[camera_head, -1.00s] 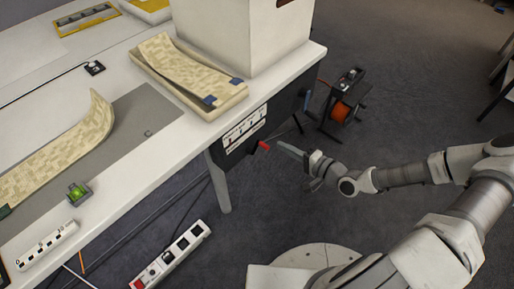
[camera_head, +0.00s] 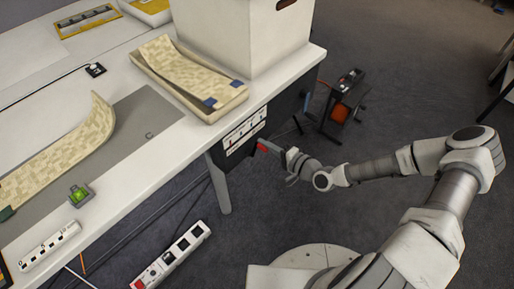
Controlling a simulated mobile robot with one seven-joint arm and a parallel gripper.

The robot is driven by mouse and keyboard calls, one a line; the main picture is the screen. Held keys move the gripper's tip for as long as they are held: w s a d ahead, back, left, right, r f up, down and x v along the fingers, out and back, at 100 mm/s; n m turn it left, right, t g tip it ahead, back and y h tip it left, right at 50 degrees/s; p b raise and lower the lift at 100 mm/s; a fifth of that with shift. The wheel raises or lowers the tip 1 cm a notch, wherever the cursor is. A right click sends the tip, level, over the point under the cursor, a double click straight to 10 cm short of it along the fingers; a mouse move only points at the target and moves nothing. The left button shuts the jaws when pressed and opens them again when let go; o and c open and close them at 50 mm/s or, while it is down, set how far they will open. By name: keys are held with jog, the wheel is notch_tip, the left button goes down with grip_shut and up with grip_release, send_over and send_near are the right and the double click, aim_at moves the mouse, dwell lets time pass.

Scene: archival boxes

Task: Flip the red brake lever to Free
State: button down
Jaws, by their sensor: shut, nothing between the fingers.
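The red brake lever (camera_head: 262,147) sticks out from the side of the table end, just below a white label panel (camera_head: 245,131) with several small marks. I cannot read the panel's words from here. My gripper (camera_head: 265,145) is shut and empty, its fingertips right at the lever. They overlap part of the lever in the picture, and I cannot tell whether they touch it. The lever's pivot is hidden or too small to make out.
The white table (camera_head: 160,165) carries a large box (camera_head: 240,35) and a tray (camera_head: 225,106) with a patterned strip. A power strip (camera_head: 172,257) lies on the floor below.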

jog(key=shift+s+a+p, duration=0.45)
jog(key=shift+s+a, duration=0.6)
jog(key=shift+s, duration=0.3)
jog(key=s+d+b, duration=0.2)
jog(key=d, duration=0.5)
jog(key=shift+s+b, duration=0.35)
